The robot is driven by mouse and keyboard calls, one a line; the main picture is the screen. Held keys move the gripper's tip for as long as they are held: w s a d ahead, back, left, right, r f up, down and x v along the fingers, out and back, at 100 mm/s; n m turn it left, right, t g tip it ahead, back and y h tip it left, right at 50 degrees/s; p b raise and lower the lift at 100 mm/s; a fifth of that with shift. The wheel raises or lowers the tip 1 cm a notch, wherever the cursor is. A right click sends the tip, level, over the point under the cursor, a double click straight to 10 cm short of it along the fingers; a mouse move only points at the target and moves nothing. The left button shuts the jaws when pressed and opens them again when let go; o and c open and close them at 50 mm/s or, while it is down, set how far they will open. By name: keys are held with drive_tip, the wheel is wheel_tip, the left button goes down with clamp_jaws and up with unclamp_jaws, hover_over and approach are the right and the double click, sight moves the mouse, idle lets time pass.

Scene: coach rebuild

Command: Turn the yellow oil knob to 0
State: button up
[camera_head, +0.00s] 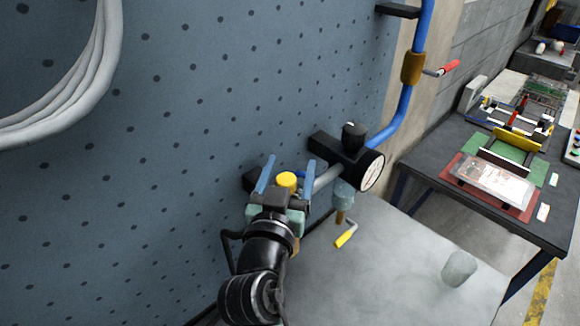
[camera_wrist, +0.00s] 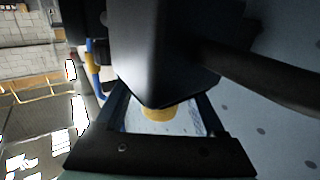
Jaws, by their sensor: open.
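The yellow oil knob (camera_head: 287,180) is a small round cap in the head view, at the air unit on the blue pegboard wall. My gripper (camera_head: 289,165) is open, with one blue finger to the left of the knob and one to the right. In the wrist view the yellow knob (camera_wrist: 160,113) shows between the fingers of my gripper (camera_wrist: 162,104), below a large black block (camera_wrist: 160,50). I see no finger clearly touching it. Any marks or numbers on the knob are not readable.
A round gauge (camera_head: 371,171) and a black knob (camera_head: 354,137) are just right of my gripper. A yellow-handled valve (camera_head: 345,235) hangs below. A grey worktop (camera_head: 400,285) holds a clear cup (camera_head: 459,268). A blue pipe (camera_head: 408,105) climbs the wall.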

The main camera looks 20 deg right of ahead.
drive_tip(key=shift+c, duration=0.4)
clamp_jaws()
